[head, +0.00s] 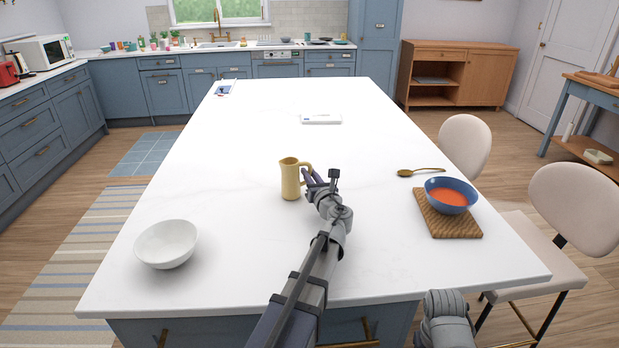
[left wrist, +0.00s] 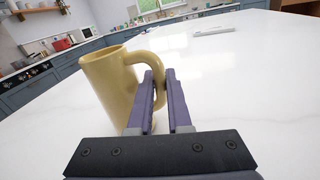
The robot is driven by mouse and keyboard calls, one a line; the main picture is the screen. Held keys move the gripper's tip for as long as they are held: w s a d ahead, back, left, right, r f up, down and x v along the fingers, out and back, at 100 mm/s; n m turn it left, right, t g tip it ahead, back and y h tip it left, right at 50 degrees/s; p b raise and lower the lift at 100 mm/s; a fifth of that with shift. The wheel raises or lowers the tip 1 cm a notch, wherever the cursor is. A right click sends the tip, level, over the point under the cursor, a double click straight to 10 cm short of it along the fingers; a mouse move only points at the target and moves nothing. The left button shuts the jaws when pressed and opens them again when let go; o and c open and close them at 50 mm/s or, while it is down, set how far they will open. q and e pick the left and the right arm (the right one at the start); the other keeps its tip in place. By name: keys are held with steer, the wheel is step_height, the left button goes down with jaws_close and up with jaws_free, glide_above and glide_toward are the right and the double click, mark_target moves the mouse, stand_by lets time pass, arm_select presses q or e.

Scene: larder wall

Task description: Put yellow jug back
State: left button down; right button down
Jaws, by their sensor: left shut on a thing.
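The yellow jug (head: 290,181) is upright at the middle of the white island top, with its handle toward the right. My left gripper (head: 313,179) is at the handle side and shut on the handle. In the left wrist view the jug (left wrist: 106,88) fills the left part, and the handle passes between the two fingers of the left gripper (left wrist: 160,88). The jug's base is partly hidden there, so I cannot tell whether it touches the top or is just above it. My right gripper is not in view.
A gold spoon (head: 420,172) lies nearby. A white flat object (head: 321,119) lies behind the jug. The top is otherwise largely clear.

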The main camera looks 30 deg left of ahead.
arm_select(q)
steer(key=shift+f, duration=0.1)
steer(key=shift+f+b, duration=0.15)
steer(key=shift+b, duration=0.15)
steer(key=c, duration=0.8)
jaws_free()
steer(key=shift+c, duration=0.2)
steer(key=shift+r+p, duration=0.3)
steer(key=shift+p, duration=0.05)
steer(key=v, duration=1.2)
